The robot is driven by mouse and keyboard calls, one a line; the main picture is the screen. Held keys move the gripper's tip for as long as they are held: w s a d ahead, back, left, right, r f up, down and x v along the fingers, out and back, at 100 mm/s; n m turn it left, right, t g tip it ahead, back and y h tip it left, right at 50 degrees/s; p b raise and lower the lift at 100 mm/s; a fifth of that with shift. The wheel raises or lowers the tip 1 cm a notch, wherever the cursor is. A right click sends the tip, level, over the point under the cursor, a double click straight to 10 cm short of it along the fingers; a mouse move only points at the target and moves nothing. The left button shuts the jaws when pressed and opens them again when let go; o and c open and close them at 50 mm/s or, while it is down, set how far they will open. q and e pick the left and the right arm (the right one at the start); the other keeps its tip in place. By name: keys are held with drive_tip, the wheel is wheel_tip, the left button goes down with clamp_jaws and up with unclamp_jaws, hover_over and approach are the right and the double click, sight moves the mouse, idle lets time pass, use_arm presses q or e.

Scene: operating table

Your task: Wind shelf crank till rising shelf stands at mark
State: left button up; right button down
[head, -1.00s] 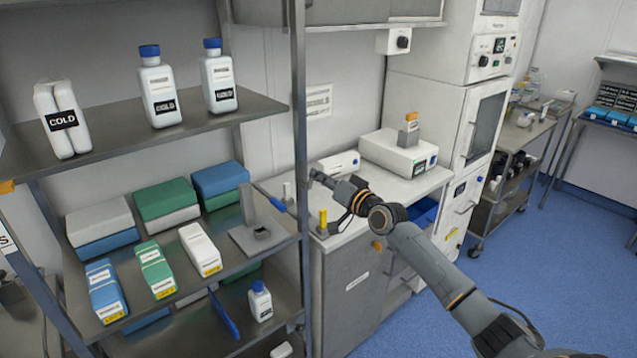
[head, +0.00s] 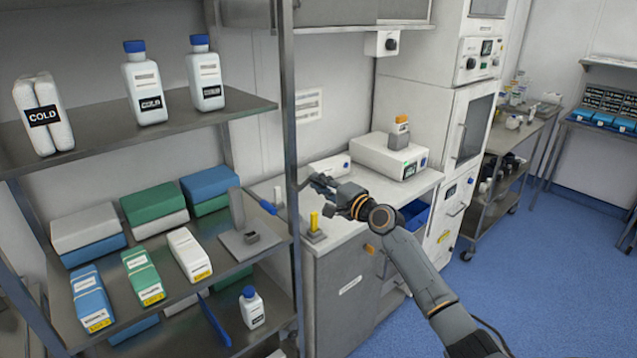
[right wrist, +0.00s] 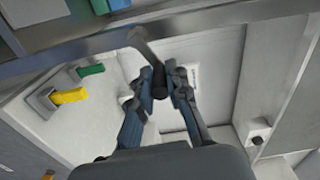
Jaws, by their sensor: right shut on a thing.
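My right gripper (head: 318,184) is beside the shelf rack's front right post. In the right wrist view its fingers (right wrist: 158,84) are closed on the dark grip of the crank (right wrist: 145,48), whose grey arm runs up to the post. The crank is hard to make out in the head view. The rack has an upper shelf (head: 190,122) with bottles and a cold pack, and a lower shelf (head: 205,265) with boxes. I cannot tell which shelf rises, nor make out a mark. My left gripper is not in view.
A white counter (head: 345,228) with a yellow-handled block (head: 315,228) and a white device (head: 390,157) is behind my right arm. A tall white cabinet (head: 455,125) stands beyond it. The blue floor (head: 540,280) at right is clear.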

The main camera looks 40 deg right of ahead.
drive_tip(key=shift+d+f+m, duration=0.1)
drive_tip(key=shift+f+m, duration=0.25)
drive_tip(key=shift+m, duration=0.15)
drive_tip(key=shift+f, duration=0.1)
drive_tip(key=c, duration=1.3)
unclamp_jaws()
drive_tip(key=shift+d, duration=0.1)
drive_tip(key=shift+s, duration=0.1)
drive_tip(key=s, duration=1.2)
drive_tip(key=shift+d, duration=0.45)
drive_tip(key=shift+w, duration=0.1)
